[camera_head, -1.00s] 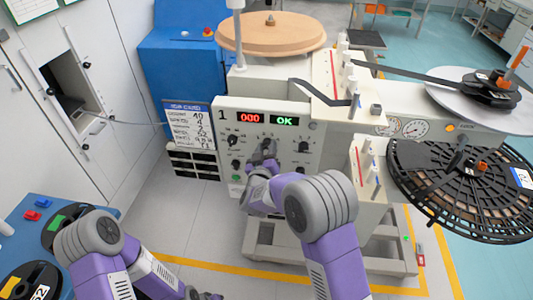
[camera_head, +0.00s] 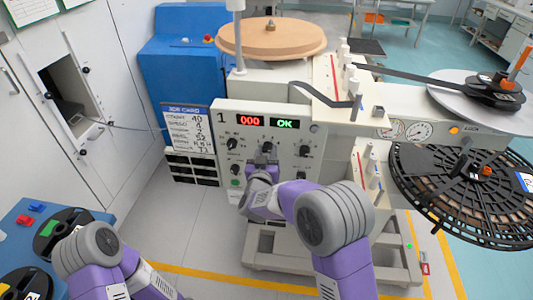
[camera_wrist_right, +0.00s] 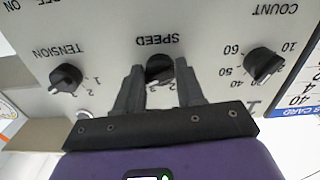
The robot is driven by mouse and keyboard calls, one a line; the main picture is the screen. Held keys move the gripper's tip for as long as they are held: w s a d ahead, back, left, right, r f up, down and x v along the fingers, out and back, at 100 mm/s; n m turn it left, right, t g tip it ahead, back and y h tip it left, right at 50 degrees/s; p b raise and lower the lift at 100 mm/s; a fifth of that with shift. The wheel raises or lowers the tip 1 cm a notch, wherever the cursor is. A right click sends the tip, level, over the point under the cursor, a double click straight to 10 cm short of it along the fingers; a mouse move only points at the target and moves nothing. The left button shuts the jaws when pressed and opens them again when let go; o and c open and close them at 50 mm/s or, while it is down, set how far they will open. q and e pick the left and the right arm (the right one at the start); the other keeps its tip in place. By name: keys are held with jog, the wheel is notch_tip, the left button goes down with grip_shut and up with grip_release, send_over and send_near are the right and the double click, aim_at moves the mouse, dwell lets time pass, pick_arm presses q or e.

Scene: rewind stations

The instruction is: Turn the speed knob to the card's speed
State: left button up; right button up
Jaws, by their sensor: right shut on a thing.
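The speed knob (camera_wrist_right: 160,68) is a black knob under the word SPEED, which appears upside down in the right wrist view. In the head view it is the middle knob (camera_head: 267,147) of the panel's upper row. My right gripper (camera_wrist_right: 160,72) has a finger on each side of this knob and is shut on it. It also shows at the panel in the head view (camera_head: 265,158). The knob's pointer is hard to make out. The job card (camera_head: 188,128) left of the panel seems to read count 40 and speed 4 in small writing. My left gripper is out of view.
The count knob (camera_wrist_right: 263,64) and tension knob (camera_wrist_right: 66,77) flank the speed knob. The panel's displays (camera_head: 266,122) read 000 in red and OK in green. A black slotted reel (camera_head: 470,190) stands right of the machine. Open floor (camera_head: 190,235) lies below the panel.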

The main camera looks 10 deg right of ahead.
jog(key=o, duration=1)
jog(key=shift+s, duration=0.1)
jog(key=p+v, duration=0.1)
jog(key=v, duration=0.6)
jog(key=shift+s, duration=0.2)
